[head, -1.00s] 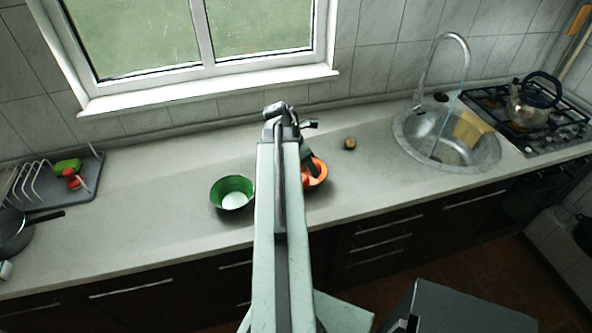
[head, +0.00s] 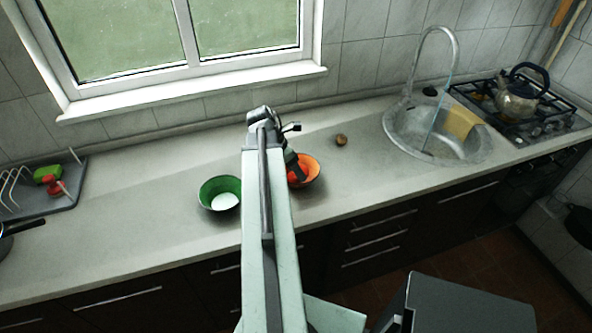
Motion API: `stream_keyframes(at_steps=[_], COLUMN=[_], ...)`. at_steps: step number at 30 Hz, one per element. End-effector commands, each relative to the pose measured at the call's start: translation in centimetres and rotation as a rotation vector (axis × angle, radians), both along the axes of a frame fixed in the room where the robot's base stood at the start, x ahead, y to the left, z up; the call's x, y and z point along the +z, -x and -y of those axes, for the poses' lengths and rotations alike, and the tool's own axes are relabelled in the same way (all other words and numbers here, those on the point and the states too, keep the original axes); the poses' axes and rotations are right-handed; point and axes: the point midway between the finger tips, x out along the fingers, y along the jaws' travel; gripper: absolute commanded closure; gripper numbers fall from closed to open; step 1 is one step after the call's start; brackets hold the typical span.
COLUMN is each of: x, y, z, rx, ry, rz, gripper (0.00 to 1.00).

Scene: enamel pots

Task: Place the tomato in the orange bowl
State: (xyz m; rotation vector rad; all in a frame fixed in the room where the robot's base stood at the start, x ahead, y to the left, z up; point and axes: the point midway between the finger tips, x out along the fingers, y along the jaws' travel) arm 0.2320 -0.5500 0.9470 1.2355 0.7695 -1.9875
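The orange bowl (head: 312,171) stands on the counter, right of my arm. Its left part is hidden by my arm. My gripper (head: 298,174) points down at the bowl's left side, with its dark fingers at or over the bowl's inside. It is too small and partly covered to tell whether it is open or shut. A reddish-orange patch (head: 293,179) shows by the fingertips. I cannot tell whether it is the tomato or the bowl's inner wall. The tomato is not clearly seen elsewhere.
A green bowl (head: 221,193) stands just left of my arm. A small brown round thing (head: 341,140) lies behind the orange bowl, to the right. The sink (head: 398,128) is further right. A rack tray (head: 68,200) with green and red items is far left.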

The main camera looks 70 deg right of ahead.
Motion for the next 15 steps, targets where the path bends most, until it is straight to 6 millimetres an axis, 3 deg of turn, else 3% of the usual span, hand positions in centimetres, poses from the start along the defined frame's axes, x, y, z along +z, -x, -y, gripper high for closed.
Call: stream_keyframes(at_steps=[10, 15], x=[0.2, 1.8], y=[0.2, -0.1], z=[0.1, -0.1], rx=[-0.003, -0.003], ry=[0.000, 0.000], rz=[0.000, 0.000], gripper=[0.34, 0.34])
